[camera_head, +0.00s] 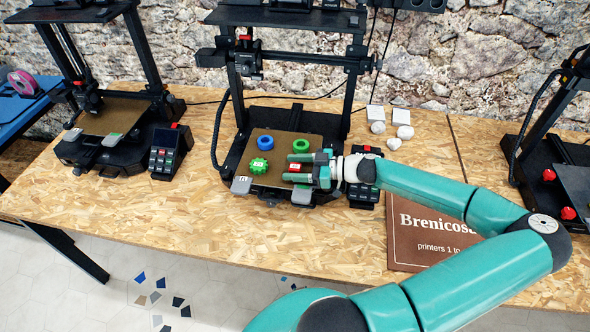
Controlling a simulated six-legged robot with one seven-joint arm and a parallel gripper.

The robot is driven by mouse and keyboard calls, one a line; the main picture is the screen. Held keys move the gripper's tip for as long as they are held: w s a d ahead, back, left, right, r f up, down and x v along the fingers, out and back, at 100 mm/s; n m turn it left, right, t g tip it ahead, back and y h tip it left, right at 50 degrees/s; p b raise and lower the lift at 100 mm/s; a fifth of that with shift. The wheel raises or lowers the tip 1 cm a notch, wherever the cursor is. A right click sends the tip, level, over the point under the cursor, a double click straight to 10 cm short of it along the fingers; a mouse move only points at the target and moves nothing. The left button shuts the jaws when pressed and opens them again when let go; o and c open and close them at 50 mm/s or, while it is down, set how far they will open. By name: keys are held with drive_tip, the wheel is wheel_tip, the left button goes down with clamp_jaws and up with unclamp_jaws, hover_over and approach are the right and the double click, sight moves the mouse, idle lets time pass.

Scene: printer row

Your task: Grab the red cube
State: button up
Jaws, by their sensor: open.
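The red cube (294,168) lies on the brown print bed (274,181) of the middle printer, in the head view. My gripper (299,167) reaches in from the right, over the right part of the bed. Its two green fingers are spread apart and point left. The red cube shows between them, one finger on its far side and one on its near side. Whether either finger touches the cube cannot be told. Part of the cube is hidden by the near finger.
A blue ring (265,142), a green ring (301,146) and a green gear (260,166) share the bed. The printer frame (238,95) stands around it. White pieces (404,132) lie on the table behind my arm. A brown sign (408,250) lies in front.

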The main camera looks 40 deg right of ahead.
drive_tip(key=c, duration=1)
drive_tip(key=shift+c, duration=0.2)
